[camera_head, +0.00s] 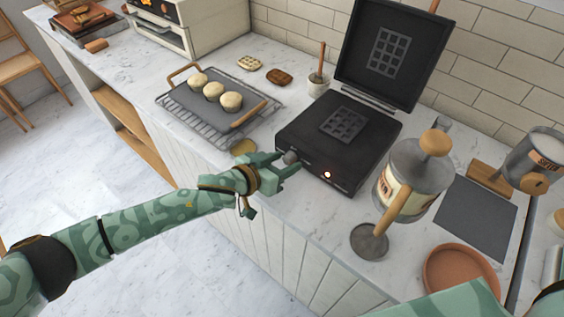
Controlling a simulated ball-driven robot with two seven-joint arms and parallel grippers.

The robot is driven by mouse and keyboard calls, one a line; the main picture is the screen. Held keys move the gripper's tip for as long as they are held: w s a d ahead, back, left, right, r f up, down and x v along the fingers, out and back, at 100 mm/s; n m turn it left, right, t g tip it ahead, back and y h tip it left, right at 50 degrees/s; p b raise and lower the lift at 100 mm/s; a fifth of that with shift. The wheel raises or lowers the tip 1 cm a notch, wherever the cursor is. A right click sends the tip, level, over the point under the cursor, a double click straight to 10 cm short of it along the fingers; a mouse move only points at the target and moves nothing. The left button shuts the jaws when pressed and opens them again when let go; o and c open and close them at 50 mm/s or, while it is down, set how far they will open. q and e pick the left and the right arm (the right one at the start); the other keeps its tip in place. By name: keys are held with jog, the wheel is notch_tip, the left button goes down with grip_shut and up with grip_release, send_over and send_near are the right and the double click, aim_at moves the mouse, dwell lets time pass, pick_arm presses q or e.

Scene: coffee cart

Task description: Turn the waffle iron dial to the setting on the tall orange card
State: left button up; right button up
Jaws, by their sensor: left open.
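The waffle iron (290,135) stands open on the counter, its dark lid raised with a grid plate inside. Its front face has a grey round dial (291,157) at the left and a lit red lamp (327,175) to the right. My left gripper (287,165) is open at the dial, its fingertips beside or around it; I cannot tell if they touch. The dial's markings and pointer are too small to read. I cannot make out a tall orange card. Part of my right arm shows at the bottom right; its gripper is out of view.
A wire rack (178,120) with a dark tray and several pale round buns stands left of the iron. A large batter dispenser (415,180) stands close at the right. A terracotta plate (460,272) and dark mat (478,215) lie further right. Tiled wall runs behind.

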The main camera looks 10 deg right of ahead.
pick_arm(q)
jog(key=c, duration=1)
jog(key=shift+s+r+m+y+p, duration=0.1)
jog(key=shift+r+m+y+p, duration=0.3)
jog(key=shift+p, duration=0.7)
jog(key=shift+f+m+t+p, duration=0.25)
jog(key=shift+m+t+p, duration=0.25)
jog(key=shift+m+p, duration=0.1)
jog(key=shift+s+d+f+m+t+y+p, duration=0.1)
jog(key=shift+m+t+y+p, duration=0.25)
jog(key=shift+m, duration=0.25)
jog(key=shift+f+m+t+y, duration=0.1)
jog(key=shift+m+t+y, duration=0.15)
jog(key=shift+m+t, duration=0.3)
jog(key=shift+m, duration=0.25)
jog(key=o, duration=1)
